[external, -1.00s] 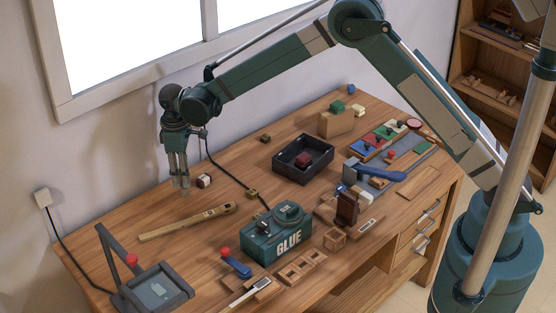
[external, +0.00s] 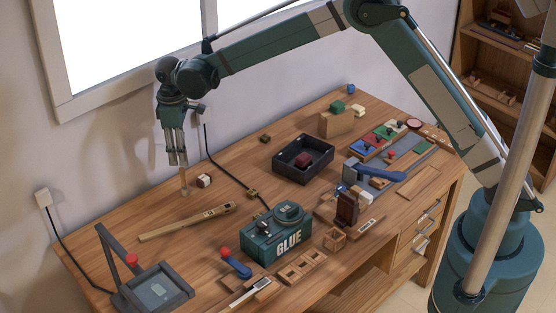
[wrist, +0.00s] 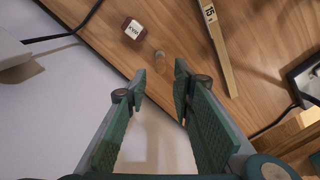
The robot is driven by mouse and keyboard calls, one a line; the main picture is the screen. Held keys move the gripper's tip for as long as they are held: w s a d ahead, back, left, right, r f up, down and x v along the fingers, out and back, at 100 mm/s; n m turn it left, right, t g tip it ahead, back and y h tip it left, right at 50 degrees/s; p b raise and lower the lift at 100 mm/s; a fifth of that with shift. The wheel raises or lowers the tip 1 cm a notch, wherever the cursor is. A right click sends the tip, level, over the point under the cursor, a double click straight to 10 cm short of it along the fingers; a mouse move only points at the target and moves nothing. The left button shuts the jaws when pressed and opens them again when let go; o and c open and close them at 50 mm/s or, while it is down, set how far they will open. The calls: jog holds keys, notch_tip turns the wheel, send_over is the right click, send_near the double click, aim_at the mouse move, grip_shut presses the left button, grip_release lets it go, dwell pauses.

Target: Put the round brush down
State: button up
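A small dark red jar with a white label (external: 204,181) stands close to the brush. A long wooden rule (external: 188,221) lies in front. A green glue box (external: 276,233) and a black tray (external: 303,159) are farther right. A cord (external: 228,168) runs nearby.

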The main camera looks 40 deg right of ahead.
jog(key=shift+r, duration=1.6)
jog(key=s+d+r+m+t, duration=0.2)
jog(key=s+d+r, duration=0.85)
jog(key=d, duration=0.25)
jog(key=s+d+r+m+t, duration=0.1)
jog(key=s+d+r+m, duration=0.1)
jog(key=s+d+r, duration=0.85)
jog(key=s+d+r+m+t, duration=0.2)
jog(key=s+d+r+m, duration=0.15)
jog(key=s+d, duration=0.8)
jog(key=s+d+f+t, duration=0.1)
jog(key=s+d+f, duration=0.2)
jog(key=s, duration=0.5)
jog(key=s+d+f+m+t, duration=0.1)
jog(key=s+d+f, duration=0.1)
jog(key=s, duration=0.5)
jog(key=shift+s+d+f, duration=0.35)
jog(key=shift+d+f, duration=0.05)
jog(key=shift+d, duration=0.4)
